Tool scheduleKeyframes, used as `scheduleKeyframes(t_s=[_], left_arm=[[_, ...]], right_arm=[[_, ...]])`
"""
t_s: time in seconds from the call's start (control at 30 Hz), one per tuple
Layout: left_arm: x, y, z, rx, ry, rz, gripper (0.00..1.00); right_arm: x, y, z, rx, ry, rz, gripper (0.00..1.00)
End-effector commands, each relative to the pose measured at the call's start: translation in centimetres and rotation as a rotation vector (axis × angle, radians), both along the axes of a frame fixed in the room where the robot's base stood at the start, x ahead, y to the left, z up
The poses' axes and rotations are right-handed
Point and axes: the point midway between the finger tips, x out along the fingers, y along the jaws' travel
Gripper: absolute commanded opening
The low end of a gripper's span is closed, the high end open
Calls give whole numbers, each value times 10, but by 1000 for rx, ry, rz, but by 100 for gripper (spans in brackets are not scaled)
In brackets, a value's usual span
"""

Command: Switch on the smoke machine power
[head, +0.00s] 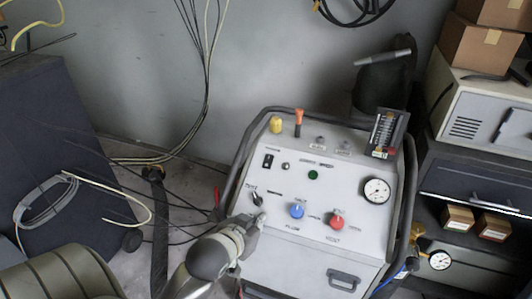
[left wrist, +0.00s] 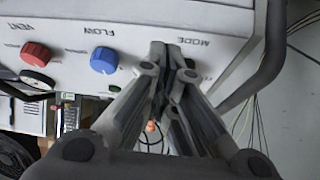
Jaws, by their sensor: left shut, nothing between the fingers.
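The smoke machine (head: 300,258) is a light grey cart with a sloped control panel. A black rocker switch (head: 268,161), which looks like the power switch, sits at the panel's upper left. Below it is a black mode selector (head: 257,198). A blue flow knob (head: 297,210) and a red vent knob (head: 337,219) are to the right. My left gripper (head: 256,219) is shut and empty at the panel's lower left, just below the selector and well below the rocker. In the left wrist view the shut fingers (left wrist: 172,55) are near the MODE label, and the rocker cannot be made out.
A dark tubular frame (head: 240,160) rims the machine. The panel also has a green light (head: 313,175) and a round gauge (head: 377,190). Loose cables lie on the floor at left. A dark cabinet (head: 465,185) with boxes stands at right.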

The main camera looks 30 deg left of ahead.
Motion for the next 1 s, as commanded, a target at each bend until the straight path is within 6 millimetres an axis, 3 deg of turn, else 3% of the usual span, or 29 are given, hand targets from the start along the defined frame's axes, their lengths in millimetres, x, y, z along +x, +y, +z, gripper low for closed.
scheduleKeyframes(t_s=[0.03,0.1,0.2,0.3,0.77,1.0], left_arm=[[17,17,39,10,-127,35,0],[30,31,67,12,-240,63,0],[42,46,96,18,-356,87,0],[47,54,113,21,-423,99,0],[51,57,119,21,-447,103,0],[79,64,116,21,-448,103,0]], right_arm=[[0,1,0,1,0,0,40],[-1,1,0,1,1,1,40],[-1,2,0,2,1,1,40],[-1,3,0,4,2,0,40],[-1,5,1,6,2,1,40],[-1,4,5,5,2,0,40]])
